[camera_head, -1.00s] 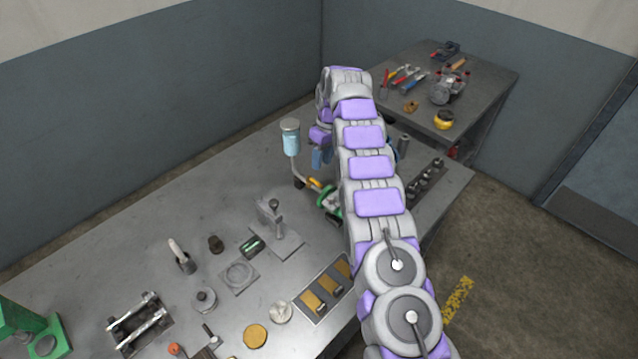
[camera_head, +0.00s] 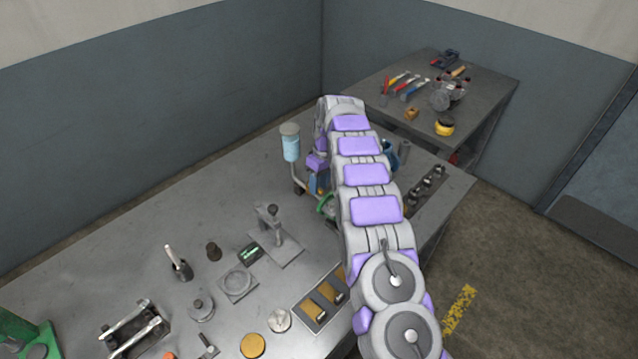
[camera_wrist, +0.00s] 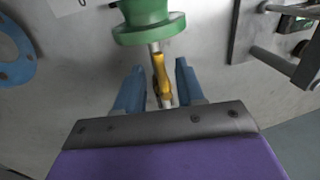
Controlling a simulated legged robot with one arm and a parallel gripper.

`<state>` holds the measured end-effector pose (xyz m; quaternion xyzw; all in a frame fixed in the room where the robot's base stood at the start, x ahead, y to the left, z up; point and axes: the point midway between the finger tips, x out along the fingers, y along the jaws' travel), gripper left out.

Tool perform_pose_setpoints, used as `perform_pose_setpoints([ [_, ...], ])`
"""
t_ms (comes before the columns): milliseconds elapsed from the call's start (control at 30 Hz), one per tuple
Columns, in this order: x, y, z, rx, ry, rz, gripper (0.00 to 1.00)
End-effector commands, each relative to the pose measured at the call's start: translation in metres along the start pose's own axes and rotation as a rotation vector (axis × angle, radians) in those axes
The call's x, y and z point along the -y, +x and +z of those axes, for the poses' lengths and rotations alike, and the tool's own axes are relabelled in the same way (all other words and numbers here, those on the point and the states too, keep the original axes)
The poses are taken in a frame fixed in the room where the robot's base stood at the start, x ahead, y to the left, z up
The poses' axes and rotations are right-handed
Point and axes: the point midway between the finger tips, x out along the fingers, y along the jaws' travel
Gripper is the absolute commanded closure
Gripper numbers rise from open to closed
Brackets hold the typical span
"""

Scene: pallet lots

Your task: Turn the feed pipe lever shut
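The feed pipe lever (camera_wrist: 160,70) is a yellow handle in the wrist view. It lies between my gripper's two blue fingers (camera_wrist: 159,86), with a gap visible on each side. My gripper is open around it and no clamping shows. A green flanged fitting (camera_wrist: 148,20) is just beyond the lever, joined by a short metal stem. In the head view my gripper (camera_head: 318,184) is low at the pipe below a pale blue reservoir (camera_head: 291,147). My arm hides most of the green fitting (camera_head: 325,206) there.
A steel bench (camera_head: 110,244) holds a grey lever press (camera_head: 272,228), a small tray (camera_head: 322,304) and several loose parts. A blue ring (camera_wrist: 14,62) lies left of the fingers in the wrist view. A second table (camera_head: 474,120) with tools stands behind.

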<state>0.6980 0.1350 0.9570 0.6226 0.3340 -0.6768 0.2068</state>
Motion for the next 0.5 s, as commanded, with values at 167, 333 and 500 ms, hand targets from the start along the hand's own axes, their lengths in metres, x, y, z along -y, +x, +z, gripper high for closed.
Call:
perform_pose_setpoints([
  [167, 0.0002, -0.0001, 0.0000, 0.000, 0.000, 0.000, 0.78],
  [333, 0.0002, -0.0001, 0.0000, 0.000, 0.000, 0.000, 0.95],
  [500, 0.0001, -0.0001, 0.0000, 0.000, 0.000, 0.000, 1.00],
])
